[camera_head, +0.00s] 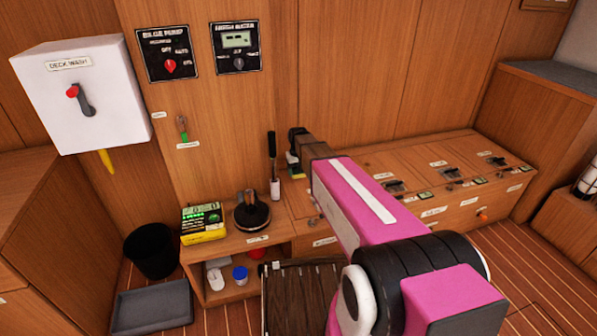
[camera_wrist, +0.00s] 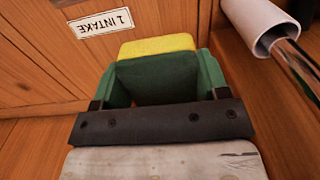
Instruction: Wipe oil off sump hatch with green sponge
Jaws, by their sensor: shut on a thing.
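My gripper (camera_head: 296,148) is near the back panel above the wooden bench, left of the row of bench hatches. It is shut on the green sponge (camera_wrist: 157,75), which has a yellow layer along its far side. In the wrist view the sponge is held between the green-sided fingers, close to a wooden panel labelled "1 INTAKE" (camera_wrist: 104,24). In the head view only a small part of the sponge shows beside the gripper. I cannot tell which hatch is the sump hatch. No oil can be made out, and my arm hides part of the bench.
A white holder (camera_head: 275,188) with a dark-handled tool stands left of my gripper; it shows in the wrist view too (camera_wrist: 258,24). A dark slatted panel (camera_head: 290,300) lies in front.

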